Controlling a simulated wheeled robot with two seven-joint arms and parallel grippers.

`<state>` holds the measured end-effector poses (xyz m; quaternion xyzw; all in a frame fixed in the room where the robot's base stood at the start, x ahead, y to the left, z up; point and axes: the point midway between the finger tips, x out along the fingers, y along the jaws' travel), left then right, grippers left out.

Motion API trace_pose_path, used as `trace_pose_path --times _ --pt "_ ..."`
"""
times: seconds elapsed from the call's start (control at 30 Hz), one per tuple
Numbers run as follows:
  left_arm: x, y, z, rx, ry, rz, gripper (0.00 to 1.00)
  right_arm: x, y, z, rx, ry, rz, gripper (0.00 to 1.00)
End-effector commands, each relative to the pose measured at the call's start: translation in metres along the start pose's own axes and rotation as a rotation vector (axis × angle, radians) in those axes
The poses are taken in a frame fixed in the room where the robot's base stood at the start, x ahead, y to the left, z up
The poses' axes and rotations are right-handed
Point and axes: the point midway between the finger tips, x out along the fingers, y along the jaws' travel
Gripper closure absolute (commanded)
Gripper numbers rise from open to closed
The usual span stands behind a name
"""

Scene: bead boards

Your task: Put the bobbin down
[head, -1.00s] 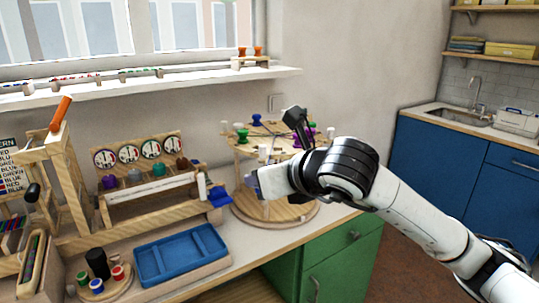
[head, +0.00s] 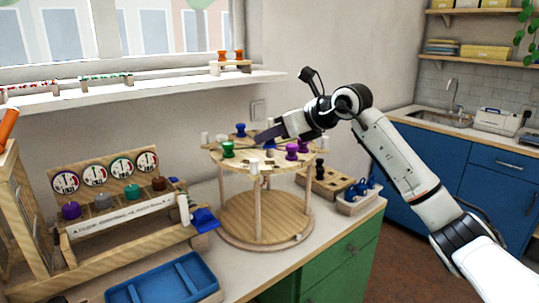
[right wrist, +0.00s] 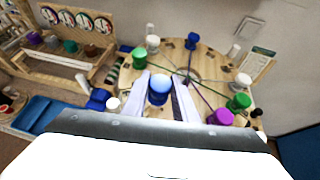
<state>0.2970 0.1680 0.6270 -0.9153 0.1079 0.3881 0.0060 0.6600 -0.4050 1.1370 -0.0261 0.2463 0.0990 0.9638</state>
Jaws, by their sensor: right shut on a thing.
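My right gripper (head: 262,138) is over the top disc of the round two-tier wooden stand (head: 252,219). In the right wrist view its fingers (right wrist: 160,98) are shut on a blue bobbin (right wrist: 159,85) with a pale top. A green bobbin (head: 227,149), a blue bobbin (head: 240,130) and a purple bobbin (head: 291,152) stand around the disc's edge, with white ones between. My left gripper is not in view.
Dark and coloured cords cross the disc in the right wrist view. A rack with dials (head: 122,180) and a blue tray (head: 165,284) are at the left. A wooden block with holes (head: 330,182) and a bin of blue things (head: 362,200) are at the right. The lower tier is bare.

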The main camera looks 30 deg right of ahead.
Motion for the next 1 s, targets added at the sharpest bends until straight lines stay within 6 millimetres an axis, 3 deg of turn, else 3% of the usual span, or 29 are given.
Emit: trace_pose_path --times 0.3,0.7,0.73,0.77,1.0 --pt "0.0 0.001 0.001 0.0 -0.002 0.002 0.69 0.019 0.001 -0.035 0.001 -0.001 0.001 0.97" --pt "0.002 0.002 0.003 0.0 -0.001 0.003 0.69 0.022 0.001 -0.041 0.0 -0.002 0.0 0.97" --pt "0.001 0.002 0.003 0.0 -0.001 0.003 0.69 0.022 0.001 -0.041 0.0 -0.002 0.0 0.73" --pt "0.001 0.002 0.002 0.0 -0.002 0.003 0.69 0.022 0.001 -0.04 0.0 -0.002 0.0 0.68" --pt "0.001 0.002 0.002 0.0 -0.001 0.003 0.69 0.022 0.001 -0.04 0.0 -0.001 0.0 0.67"
